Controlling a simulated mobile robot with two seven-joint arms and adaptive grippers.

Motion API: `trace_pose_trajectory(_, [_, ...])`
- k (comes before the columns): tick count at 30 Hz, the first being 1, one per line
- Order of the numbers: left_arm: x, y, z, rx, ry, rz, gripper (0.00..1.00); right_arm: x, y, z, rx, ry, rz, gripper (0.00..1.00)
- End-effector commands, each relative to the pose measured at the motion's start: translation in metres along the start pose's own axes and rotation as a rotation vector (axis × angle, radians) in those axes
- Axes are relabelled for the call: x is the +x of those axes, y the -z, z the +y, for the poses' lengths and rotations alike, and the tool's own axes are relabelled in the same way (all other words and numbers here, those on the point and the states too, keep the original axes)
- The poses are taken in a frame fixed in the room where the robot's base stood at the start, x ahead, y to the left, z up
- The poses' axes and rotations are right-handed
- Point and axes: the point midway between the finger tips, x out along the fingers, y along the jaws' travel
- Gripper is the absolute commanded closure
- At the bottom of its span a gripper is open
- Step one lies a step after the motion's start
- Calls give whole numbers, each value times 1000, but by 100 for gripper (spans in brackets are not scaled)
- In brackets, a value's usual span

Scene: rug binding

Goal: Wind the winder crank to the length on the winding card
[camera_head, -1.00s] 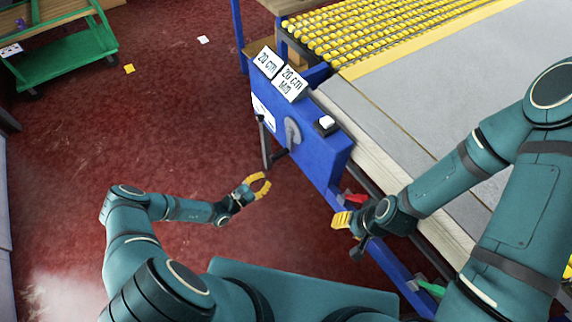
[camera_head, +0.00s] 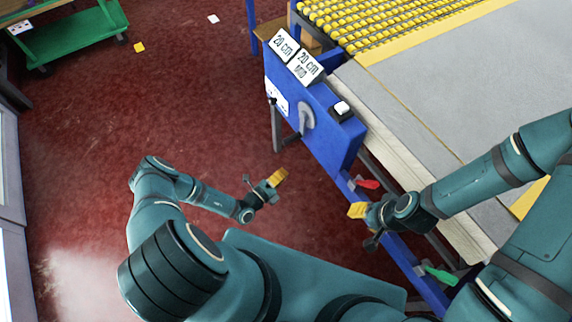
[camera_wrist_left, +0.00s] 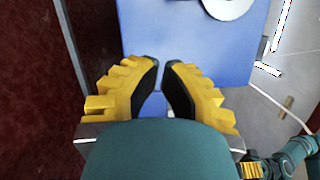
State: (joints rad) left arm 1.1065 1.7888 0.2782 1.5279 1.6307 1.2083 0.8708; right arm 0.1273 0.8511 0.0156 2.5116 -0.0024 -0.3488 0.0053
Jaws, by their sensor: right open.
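The winder is a blue housing (camera_head: 325,135) at the end of the machine. A grey crank (camera_head: 307,117) sits on its side, with a dark part pointing down and left. My right gripper (camera_head: 357,210) is open by the lower blue rail.
A black box with a white top (camera_head: 342,109) sits on the housing. A red lever (camera_head: 368,184) and a green lever (camera_head: 440,274) are along the blue rail. A green cart (camera_head: 75,38) stands back left. The red floor (camera_head: 150,100) between is mostly clear.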

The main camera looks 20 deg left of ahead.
Motion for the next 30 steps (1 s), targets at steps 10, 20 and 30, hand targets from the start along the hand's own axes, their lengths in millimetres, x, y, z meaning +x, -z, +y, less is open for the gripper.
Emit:
trace_pose_trajectory(10, [67, 1, 0, 4, 3, 3, 100, 7, 1, 3, 0, 0, 3, 53])
trace_pose_trajectory(20, [94, -29, 0, 7, 1, 2, 100, 12, 2, 5, -1, 0, 6, 53])
trace_pose_trajectory(30, [96, -39, 0, 4, 1, 2, 100, 13, 2, 5, -1, 0, 7, 53])
